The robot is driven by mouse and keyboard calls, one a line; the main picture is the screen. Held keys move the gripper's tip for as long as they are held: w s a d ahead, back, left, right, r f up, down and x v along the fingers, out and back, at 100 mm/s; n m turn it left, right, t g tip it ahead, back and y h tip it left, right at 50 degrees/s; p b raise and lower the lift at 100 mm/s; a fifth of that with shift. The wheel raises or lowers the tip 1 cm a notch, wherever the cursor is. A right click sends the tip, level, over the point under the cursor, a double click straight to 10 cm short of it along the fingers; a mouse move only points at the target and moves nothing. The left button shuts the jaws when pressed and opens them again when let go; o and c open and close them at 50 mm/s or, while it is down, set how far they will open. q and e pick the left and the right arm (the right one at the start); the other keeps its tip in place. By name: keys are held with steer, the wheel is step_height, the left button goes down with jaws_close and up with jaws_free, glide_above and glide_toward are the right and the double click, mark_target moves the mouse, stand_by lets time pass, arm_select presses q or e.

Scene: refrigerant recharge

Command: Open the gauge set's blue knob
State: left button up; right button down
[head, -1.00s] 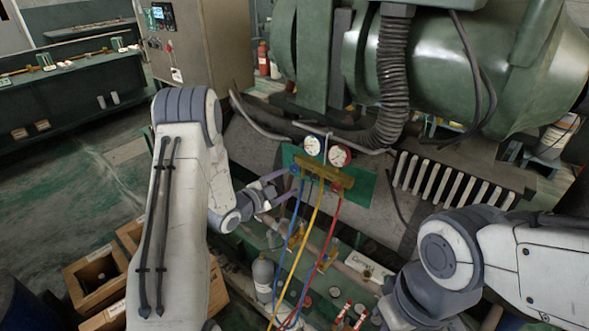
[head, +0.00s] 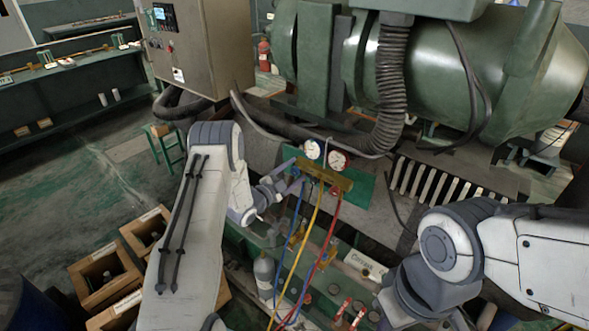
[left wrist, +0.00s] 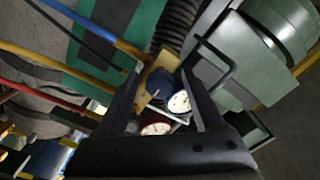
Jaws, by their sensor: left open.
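The gauge set has a brass manifold (head: 326,176) on a green plate, with a blue-rimmed gauge (head: 313,149) and a red-rimmed gauge (head: 339,160) on top. Blue, yellow and red hoses hang below it. My left gripper (head: 288,183) is open at the manifold's left end. In the left wrist view, the blue knob (left wrist: 159,83) shows ahead, between the open fingers of the left gripper (left wrist: 160,90); I cannot tell if they touch it. Both gauges show close by there. My right arm is at the right of the head view; its gripper is not visible.
A green tank (head: 450,75) and a ribbed dark hose (head: 391,90) stand behind the gauges. A grey bottle (head: 264,270) and small red-capped items are below the hoses. Wooden crates (head: 103,277) stand on the floor at left. A grey cabinet (head: 200,50) is at the back.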

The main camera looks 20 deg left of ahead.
arm_select(q)
steer(key=shift+w, duration=0.15)
jaws_close()
